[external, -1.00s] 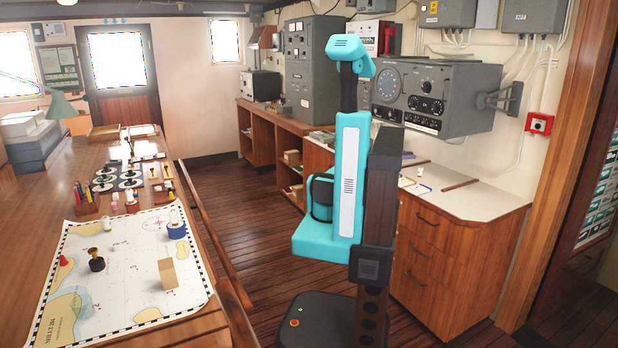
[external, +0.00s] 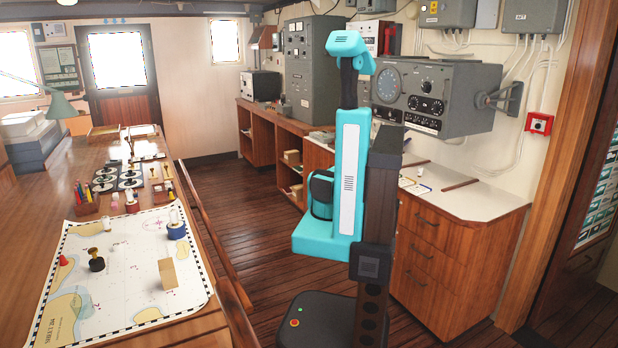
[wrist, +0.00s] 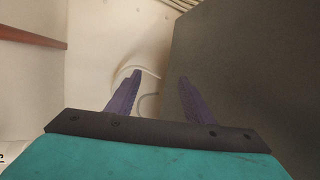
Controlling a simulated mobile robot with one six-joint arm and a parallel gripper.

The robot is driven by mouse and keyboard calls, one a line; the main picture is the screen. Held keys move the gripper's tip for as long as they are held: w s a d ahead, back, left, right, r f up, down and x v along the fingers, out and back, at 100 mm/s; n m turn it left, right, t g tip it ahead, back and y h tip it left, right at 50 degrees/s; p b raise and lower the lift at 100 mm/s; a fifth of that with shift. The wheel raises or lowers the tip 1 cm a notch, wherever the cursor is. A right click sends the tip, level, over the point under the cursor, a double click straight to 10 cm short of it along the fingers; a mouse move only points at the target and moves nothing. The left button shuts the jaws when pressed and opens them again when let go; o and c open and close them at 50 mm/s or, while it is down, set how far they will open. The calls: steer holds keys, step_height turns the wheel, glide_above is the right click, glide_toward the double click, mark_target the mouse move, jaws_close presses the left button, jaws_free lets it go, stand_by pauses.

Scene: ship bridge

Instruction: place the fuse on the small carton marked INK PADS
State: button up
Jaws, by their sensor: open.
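My gripper (wrist: 160,76) shows in the wrist view with its two purple fingers apart and nothing between them. It faces a pale wall and a dark grey box side. In the external view my teal arm hides it. A plain tan block (external: 167,272), possibly the small carton, stands on the chart on the left table. No INK PADS marking can be read. A small pale cylinder (external: 175,216), possibly the fuse, stands upright on or just behind a blue round thing (external: 177,231) on the chart; I cannot tell which. My arm is well apart from both.
The chart (external: 130,290) also holds a dark brass-topped stamp (external: 96,262) and a red piece (external: 64,261). A pen holder (external: 86,204) stands behind it. A grey radio (external: 440,95) hangs above the white counter (external: 480,195).

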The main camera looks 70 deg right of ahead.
step_height(320, 180, down, 6)
steer(key=s+a+n+t+y, duration=0.2)
steer(key=a+n+t+y, duration=0.1)
steer(key=n, duration=0.8)
steer(key=n+y, duration=0.4)
steer(key=n, duration=0.1)
glide_above(420, 168)
steer(key=w+a, duration=0.1)
steer(key=w, duration=0.1)
step_height(420, 168, down, 5)
steer(key=f, duration=0.4)
steer(key=shift+s+a+f+p, duration=0.15)
steer(key=shift+s+f+p, duration=0.15)
steer(key=shift+p, duration=0.1)
steer(key=shift+f+g, duration=0.3)
steer(key=shift+f, duration=0.15)
steer(key=shift+p+x, duration=0.4)
steer(key=shift+x, duration=0.85)
steer(key=shift+p+x, duration=0.75)
steer(key=shift+x, duration=1.75)
